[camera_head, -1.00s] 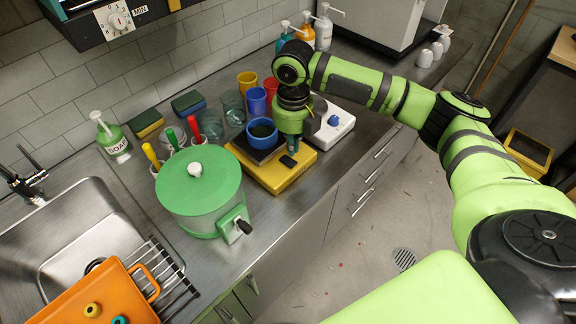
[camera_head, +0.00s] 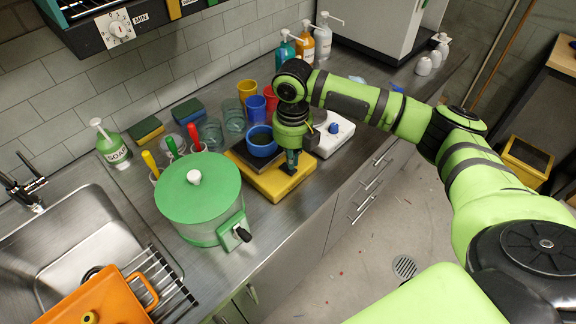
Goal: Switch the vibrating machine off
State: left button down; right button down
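The vibrating machine looks to be the yellow box (camera_head: 268,187) with a dark top plate, on the steel counter. A blue bowl (camera_head: 262,141) stands on its plate. My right gripper (camera_head: 291,168) points down over the right part of the yellow box, beside the bowl. Its fingertips are at or very near the top of the box, where the dark switch is; they largely hide the switch. I cannot tell whether they touch it, which way it is set, or whether the fingers are shut. My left gripper is out of view.
A white device with a blue knob (camera_head: 334,128) stands just right of the gripper. A green-lidded dispenser (camera_head: 199,190) is at the left front. Coloured cups (camera_head: 256,108) and glasses stand behind. The sink (camera_head: 75,235) is at far left.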

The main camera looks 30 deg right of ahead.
jog(key=shift+s+f+b, duration=0.1)
jog(key=shift+f+b, duration=0.3)
jog(key=shift+f, duration=0.9)
dwell(1.1)
notch_tip(320, 180, up, 2)
jog(key=p, duration=0.2)
jog(key=shift+r+p, duration=0.1)
jog(key=shift+p, duration=0.2)
notch_tip(320, 180, up, 5)
jog(key=p, duration=0.5)
dwell(0.4)
